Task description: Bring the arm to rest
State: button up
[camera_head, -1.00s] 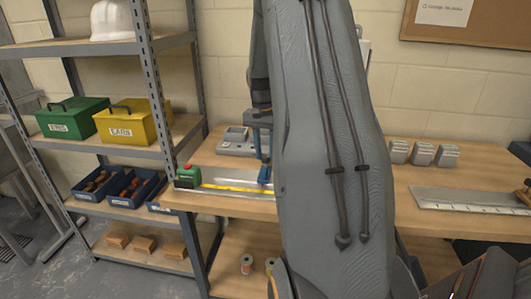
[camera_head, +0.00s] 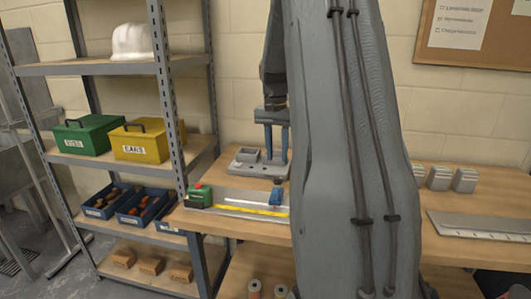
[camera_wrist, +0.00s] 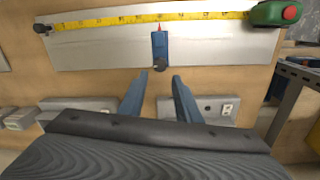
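My gripper (camera_head: 276,158) hangs above the workbench with its two blue fingers apart. In the wrist view my gripper (camera_wrist: 160,76) shows the same gap, with nothing between the fingers. Beyond the fingertips lies a grey metal plate (camera_head: 228,196), also in the wrist view (camera_wrist: 100,50). A yellow tape (camera_head: 250,208) runs along it from a green tape measure (camera_head: 200,195) with a red button. A blue slider (camera_head: 275,198) sits on the plate; in the wrist view the slider (camera_wrist: 160,45) is just past the fingertips, apart from them. My arm hides the bench's middle.
A metal shelf (camera_head: 168,90) stands left with a green box (camera_head: 88,135), a yellow box (camera_head: 140,143) and blue bins (camera_head: 145,207). A grey tray (camera_head: 248,165) lies behind the plate. Grey blocks (camera_head: 465,180) and a ruled metal plate (camera_head: 485,228) are at right.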

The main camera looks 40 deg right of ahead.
jog(key=s+a+f+n, duration=0.2)
jog(key=a+n, duration=0.1)
jog(key=a, duration=0.6)
jog(key=s+a+f+n, duration=0.2)
jog(key=a+n, duration=0.1)
jog(key=a, duration=0.6)
jog(key=s+a+f+n, duration=0.3)
jog(key=s+a, duration=0.3)
jog(key=a, duration=0.1)
jog(key=s+a+f+n+t, duration=0.1)
jog(key=s+a+f+n, duration=0.1)
jog(key=s+a, duration=0.4)
jog(key=shift+s+a+f+n+t, duration=0.35)
jog(key=shift+a+n, duration=0.25)
jog(key=shift+a, duration=0.3)
jog(key=shift+w+d, duration=0.1)
jog(key=shift+w, duration=0.05)
